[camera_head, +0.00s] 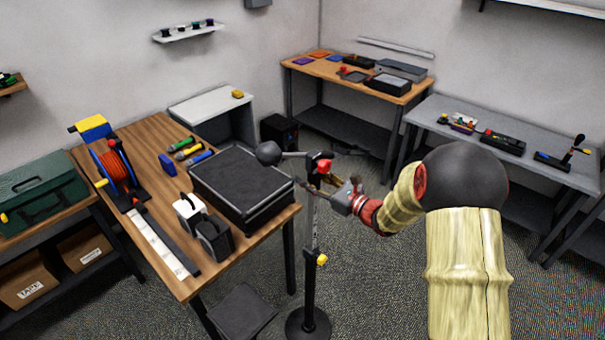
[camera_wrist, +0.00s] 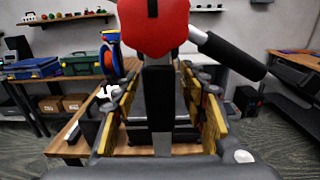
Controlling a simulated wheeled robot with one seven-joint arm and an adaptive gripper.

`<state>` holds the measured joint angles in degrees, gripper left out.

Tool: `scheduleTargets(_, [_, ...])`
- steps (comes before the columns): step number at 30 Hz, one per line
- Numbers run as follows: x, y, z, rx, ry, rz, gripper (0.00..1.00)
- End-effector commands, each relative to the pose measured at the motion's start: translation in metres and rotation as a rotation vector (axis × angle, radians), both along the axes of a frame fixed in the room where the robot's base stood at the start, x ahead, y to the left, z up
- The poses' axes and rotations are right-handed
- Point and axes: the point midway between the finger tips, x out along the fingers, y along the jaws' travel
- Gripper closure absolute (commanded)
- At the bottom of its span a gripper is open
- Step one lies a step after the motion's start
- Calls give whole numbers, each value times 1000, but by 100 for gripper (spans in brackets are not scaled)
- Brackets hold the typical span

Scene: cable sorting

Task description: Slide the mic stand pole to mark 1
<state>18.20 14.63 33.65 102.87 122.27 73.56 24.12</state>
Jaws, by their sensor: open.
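The mic stand rises from a round black base (camera_head: 307,325) on the floor. Its pole (camera_head: 310,235) has a dark lower tube, a yellow knob (camera_head: 321,259) and a lighter upper section. At the top are a red clamp (camera_head: 325,166), also large in the wrist view (camera_wrist: 154,25), and a boom with a black ball-shaped mic (camera_head: 268,153). My gripper (camera_head: 328,192) is open just below the clamp. In the wrist view the dark pole (camera_wrist: 160,100) stands between its yellow-padded fingers, with gaps showing on both sides. I cannot make out mark 1.
A wooden table (camera_head: 150,135) with a black case (camera_head: 240,185), a cable reel (camera_head: 112,165) and small devices stands left, close to the stand. A grey table (camera_head: 470,125) is at right and a wooden one (camera_head: 330,75) at the back. A dark stool (camera_head: 242,312) is near the base.

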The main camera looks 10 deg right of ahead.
Motion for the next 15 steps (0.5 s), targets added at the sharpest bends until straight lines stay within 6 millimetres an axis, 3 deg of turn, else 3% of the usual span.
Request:
scheduleTargets(6, [20,15,0,0,-1,1,58])
scheduleTargets(15, [25,18,1,0,-1,0,58])
